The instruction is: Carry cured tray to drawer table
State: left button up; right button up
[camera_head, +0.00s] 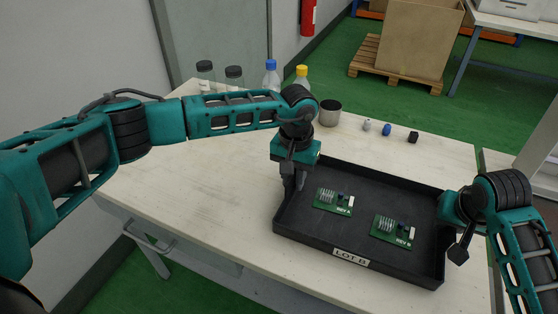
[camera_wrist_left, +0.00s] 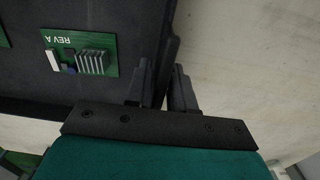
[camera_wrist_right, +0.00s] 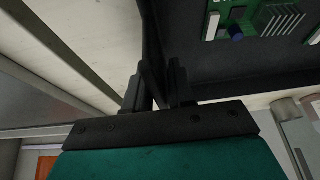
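A metal cup (camera_head: 330,112), several small parts (camera_head: 387,129) and bottles (camera_head: 270,76) stand along the table's (camera_head: 200,187) back edge. The table's left part is clear. A cardboard box (camera_head: 405,38) on a pallet stands behind on the green floor.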

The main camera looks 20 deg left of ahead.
pick_arm(q)
jog(key=shift+o, duration=1.4)
pick_arm(e)
jog(key=shift+o, duration=1.4)
jog(key=shift+a, duration=0.1)
pick_arm(q)
jog(key=shift+d+r, duration=0.1)
jog(key=shift+r, duration=0.05)
notch_tip(320, 180, up, 12)
jog(key=shift+f, duration=0.2)
pick_arm(e)
jog(key=shift+r, duration=0.1)
pick_arm(q)
jog(key=shift+r, duration=0.1)
pick_arm(e)
jog(key=shift+s+r, duration=0.1)
jog(key=shift+r, duration=0.1)
jog(key=v, duration=1.1)
jog(key=shift+s+r, duration=0.15)
jog(key=shift+r, duration=0.1)
pick_arm(q)
jog(key=shift+s, duration=0.1)
pick_arm(e)
jog(key=shift+s+f, duration=0.1)
